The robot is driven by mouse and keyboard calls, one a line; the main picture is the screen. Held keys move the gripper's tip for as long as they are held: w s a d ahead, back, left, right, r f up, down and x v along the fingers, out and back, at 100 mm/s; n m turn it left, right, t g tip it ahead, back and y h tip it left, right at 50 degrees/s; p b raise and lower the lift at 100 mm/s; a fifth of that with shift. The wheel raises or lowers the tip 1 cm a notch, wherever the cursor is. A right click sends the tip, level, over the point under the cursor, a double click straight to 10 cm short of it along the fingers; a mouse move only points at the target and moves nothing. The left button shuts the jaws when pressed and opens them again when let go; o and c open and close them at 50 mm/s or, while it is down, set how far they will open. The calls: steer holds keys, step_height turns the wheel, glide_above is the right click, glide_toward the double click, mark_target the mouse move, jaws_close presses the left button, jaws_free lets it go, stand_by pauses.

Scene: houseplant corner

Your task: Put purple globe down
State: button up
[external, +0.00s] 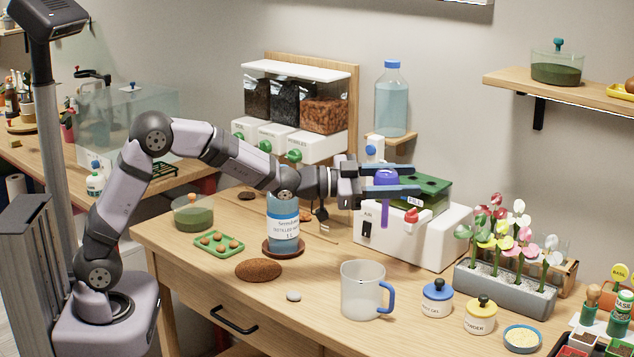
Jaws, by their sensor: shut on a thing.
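The purple globe (385,180) is between the fingers of my gripper (388,182). Its round top is partly hidden by the fingers, and its purple stem hangs straight down to about the front of the white machine (440,240). My gripper is shut on the globe and holds it up above the table (330,262). Whether the stem tip touches anything cannot be told from this view.
A clear mug (362,290) with a blue handle stands in front. A labelled bottle (283,225) stands on a brown saucer left of it. A planter (505,288) of flowers and lidded jars (437,298) are to the right. Bare table lies around the grey stone (294,296).

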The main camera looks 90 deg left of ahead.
steer(key=w+d+f+m+h+b, duration=0.1)
steer(key=w+d+f+m+h, duration=0.1)
steer(key=d, duration=0.7)
steer(key=w+d+f+m+g+h, duration=0.1)
steer(key=w+d+f+h, duration=0.15)
steer(key=d, duration=0.65)
steer(key=w+d+f+m+h+b, duration=0.1)
steer(key=w+d+m+h, duration=0.1)
steer(key=d, duration=0.7)
step_height(320, 180, down, 10)
steer(key=shift+s+a+p, duration=0.15)
steer(key=shift+s+p, duration=0.1)
steer(key=shift+p, duration=0.15)
steer(key=shift+f, duration=0.1)
steer(key=o, duration=0.7)
steer(key=shift+n, duration=0.3)
steer(key=o, duration=0.4)
